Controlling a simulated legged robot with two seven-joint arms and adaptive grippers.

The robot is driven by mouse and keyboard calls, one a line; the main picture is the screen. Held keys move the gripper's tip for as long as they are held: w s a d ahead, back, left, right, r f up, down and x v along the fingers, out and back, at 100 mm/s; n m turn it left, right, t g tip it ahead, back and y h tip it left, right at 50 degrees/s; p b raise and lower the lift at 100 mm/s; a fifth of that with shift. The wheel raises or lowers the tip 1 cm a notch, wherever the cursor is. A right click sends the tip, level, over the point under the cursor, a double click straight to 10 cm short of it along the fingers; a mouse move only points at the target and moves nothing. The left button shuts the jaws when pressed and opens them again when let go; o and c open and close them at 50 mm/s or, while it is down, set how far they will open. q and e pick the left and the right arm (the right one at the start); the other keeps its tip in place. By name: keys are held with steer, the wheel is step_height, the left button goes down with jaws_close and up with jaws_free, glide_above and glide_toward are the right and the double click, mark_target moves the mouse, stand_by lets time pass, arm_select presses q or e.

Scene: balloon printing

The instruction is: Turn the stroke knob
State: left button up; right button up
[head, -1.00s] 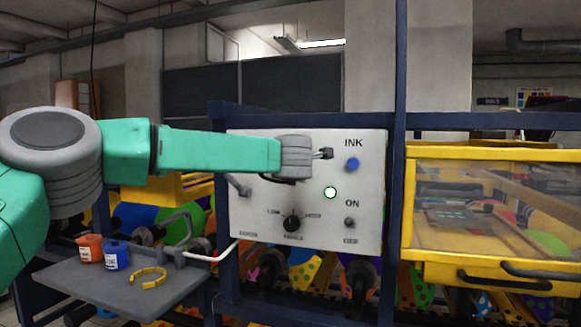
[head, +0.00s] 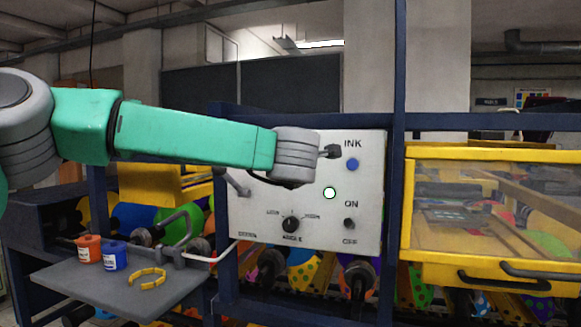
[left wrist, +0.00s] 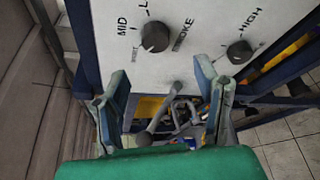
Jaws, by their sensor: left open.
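The stroke knob (left wrist: 155,36) is a round black dial on the pale control panel (left wrist: 118,62). In the left wrist view, the print around it reads MID and part of STROKE. In the head view, my left forearm and gripper hide it. My left gripper (left wrist: 161,78) is open and empty, its two fingers spread below the knob in the wrist picture and apart from it. In the head view, my left gripper (head: 330,152) is in front of the panel's upper part, with one fingertip showing near the INK label. My right gripper is not in view.
A second black knob (head: 291,224), a blue button (head: 352,165), a lit white button (head: 329,193) and an ON/OFF switch (head: 349,224) share the panel. A grey shelf (head: 100,283) holds an orange pot (head: 88,249), a blue pot (head: 115,256) and a yellow ring (head: 147,278).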

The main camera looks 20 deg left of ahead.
arm_select(q)
steer(key=shift+v, duration=1.4)
steer(key=shift+f, duration=0.15)
